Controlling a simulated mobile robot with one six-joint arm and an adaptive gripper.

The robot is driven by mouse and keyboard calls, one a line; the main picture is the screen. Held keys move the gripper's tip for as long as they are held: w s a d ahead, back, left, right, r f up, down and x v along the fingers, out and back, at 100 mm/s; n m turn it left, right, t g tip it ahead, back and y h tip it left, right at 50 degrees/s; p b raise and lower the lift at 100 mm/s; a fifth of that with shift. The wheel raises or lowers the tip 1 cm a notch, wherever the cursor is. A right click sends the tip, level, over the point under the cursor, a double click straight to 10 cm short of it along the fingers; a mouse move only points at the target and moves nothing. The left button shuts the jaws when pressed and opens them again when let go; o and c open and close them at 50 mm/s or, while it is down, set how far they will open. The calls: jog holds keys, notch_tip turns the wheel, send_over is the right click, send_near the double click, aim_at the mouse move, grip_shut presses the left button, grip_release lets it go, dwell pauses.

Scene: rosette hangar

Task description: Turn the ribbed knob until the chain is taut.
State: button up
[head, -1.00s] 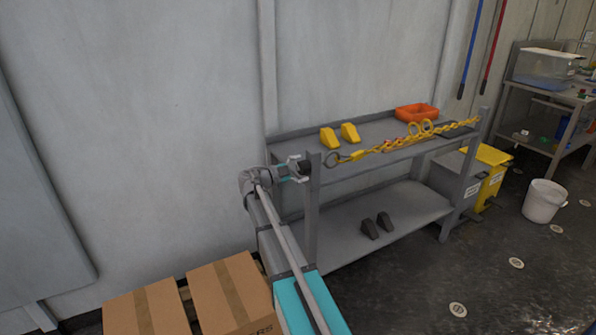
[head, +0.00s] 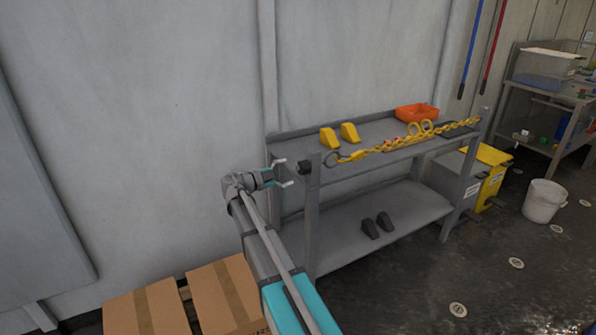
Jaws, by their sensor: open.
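The dark ribbed knob (head: 304,167) sits on the outer left side of the bench's front left post. The yellow chain (head: 395,145) runs along the bench's front from a dark ring (head: 333,158) near that post to the far right post. It looks nearly straight; I cannot tell exactly how taut it is. My gripper (head: 286,172) is open and empty just left of the knob, with its fingers spread and apart from it. The knob's ribs are too small to make out.
The grey bench (head: 375,133) holds two yellow wedges (head: 338,136) and an orange tray (head: 417,113). Dark wedges (head: 377,225) lie on its lower shelf. Cardboard boxes (head: 188,297) stand at the lower left. A white bucket (head: 543,201) stands right on the floor.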

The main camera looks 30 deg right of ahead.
jog(key=shift+a, duration=0.75)
jog(key=shift+s, duration=0.1)
